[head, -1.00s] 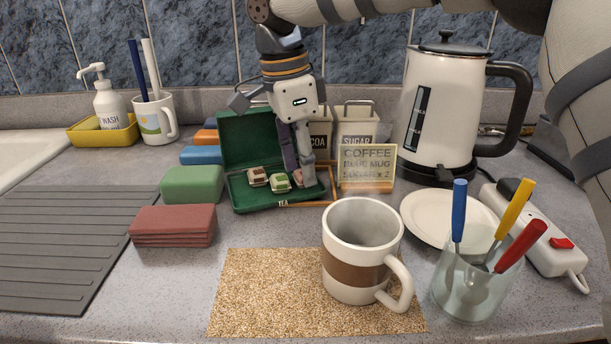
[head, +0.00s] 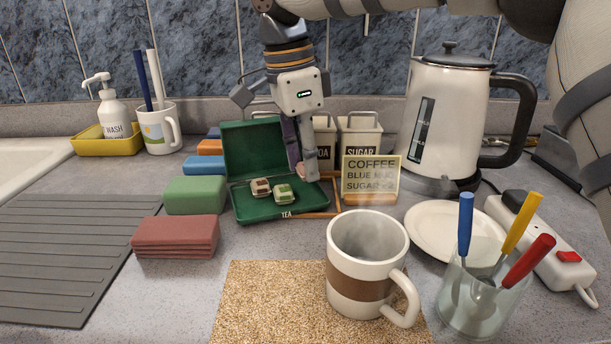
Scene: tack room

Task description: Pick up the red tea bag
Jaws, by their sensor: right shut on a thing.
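The green tea box (head: 262,213) stands open, its lid raised at the back. A brown-and-cream tea bag (head: 261,188) and a green-and-cream one (head: 284,194) lie inside it. My right gripper (head: 303,172) points down over the right end of the box. It is shut on a small reddish packet, the red tea bag (head: 300,170), mostly hidden by the fingers. The packet appears just above the box floor. My left gripper is not in view.
A brown-banded mug (head: 356,292) stands on a cork mat (head: 260,300) in front. A coffee note card (head: 370,178), sugar tin (head: 360,138) and kettle (head: 445,120) are close on the right. Sponges (head: 175,237) lie left of the box.

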